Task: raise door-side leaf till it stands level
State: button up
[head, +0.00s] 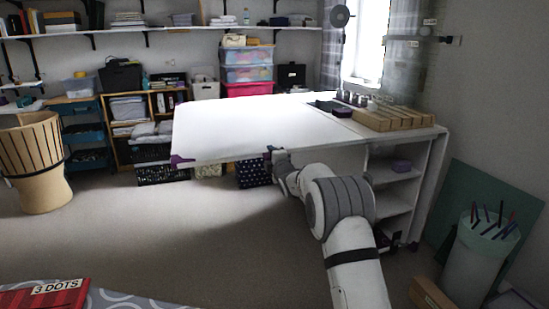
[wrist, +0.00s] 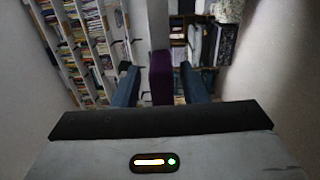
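The white table leaf (head: 235,125) reaches out left from the white cabinet table (head: 425,133) in the head view. Its front edge runs in line with the cabinet top, so it looks level. A purple piece (head: 181,160) sits at its near left corner. My gripper (head: 277,158) is at the leaf's near edge, partly hidden by my own arm. In the wrist view a purple piece (wrist: 160,72) stands between the two blue fingers of my gripper (wrist: 160,85). Dark gaps show on both sides of it, so the fingers look open around it. The leaf's underside and support are hidden.
Wooden blocks (head: 393,118) and small jars line the cabinet top's right end. A bin of pens (head: 476,258) stands at right. A wooden basket (head: 35,160) is at far left, and a red box (head: 45,298) is at near left. The floor (head: 170,240) left of my arm is clear.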

jog(key=shift+s+d, duration=0.1)
jog(key=shift+d, duration=0.1)
jog(key=shift+s+d, duration=0.2)
jog(key=shift+s, duration=0.35)
jog(key=v, duration=0.6)
jog(key=shift+s+p, duration=0.3)
jog(key=shift+p, duration=0.1)
